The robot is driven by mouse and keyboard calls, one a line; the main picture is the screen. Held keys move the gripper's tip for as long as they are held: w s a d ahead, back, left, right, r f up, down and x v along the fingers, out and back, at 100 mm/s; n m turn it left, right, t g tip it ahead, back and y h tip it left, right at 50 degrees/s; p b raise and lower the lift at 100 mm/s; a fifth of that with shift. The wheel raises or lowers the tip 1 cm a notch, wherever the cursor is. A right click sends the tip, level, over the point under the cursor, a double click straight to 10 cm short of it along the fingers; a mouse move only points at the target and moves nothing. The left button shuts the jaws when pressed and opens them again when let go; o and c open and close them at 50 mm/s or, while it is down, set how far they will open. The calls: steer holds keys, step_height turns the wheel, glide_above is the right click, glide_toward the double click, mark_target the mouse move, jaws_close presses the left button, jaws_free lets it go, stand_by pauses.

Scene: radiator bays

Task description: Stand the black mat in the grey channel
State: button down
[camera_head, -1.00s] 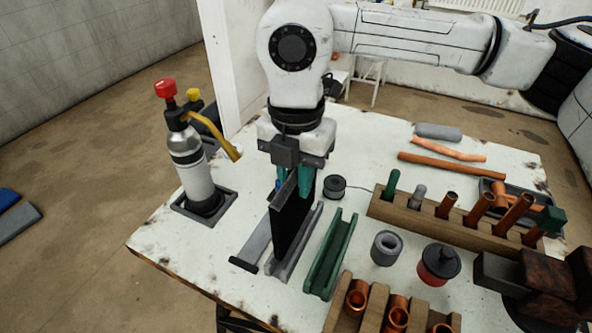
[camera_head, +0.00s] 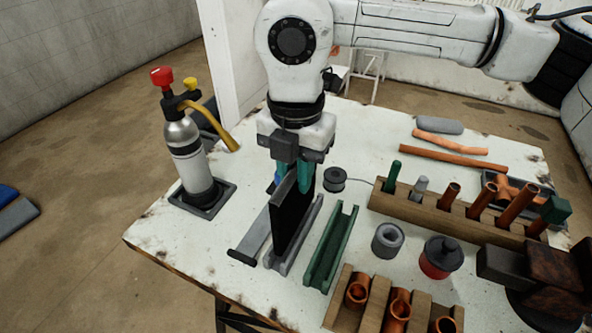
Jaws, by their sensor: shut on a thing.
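The black mat (camera_head: 293,215) is a flat dark panel standing upright on its edge. My gripper (camera_head: 293,178) is shut on its upper part, with teal fingers showing at the sides. The mat's lower edge is at the grey channel (camera_head: 284,262), a long narrow trough on the table; the channel's walls hide whether the edge rests on its floor. A green channel (camera_head: 330,250) lies parallel just to the right, empty.
A gas torch (camera_head: 188,150) stands in a dark tray at left. A wooden rack (camera_head: 440,217) of copper pipes, a grey ring (camera_head: 388,240), a red-and-black pot (camera_head: 440,258) and a wire spool (camera_head: 335,180) stand to the right.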

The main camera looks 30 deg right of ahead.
steer(key=shift+f, duration=0.3)
steer(key=shift+f+b, duration=1.25)
steer(key=shift+f, duration=0.15)
steer(key=c, duration=0.9)
jaws_free()
steer(key=shift+r, duration=0.1)
steer(key=shift+r+p, duration=1.8)
steer(key=shift+r, duration=1.65)
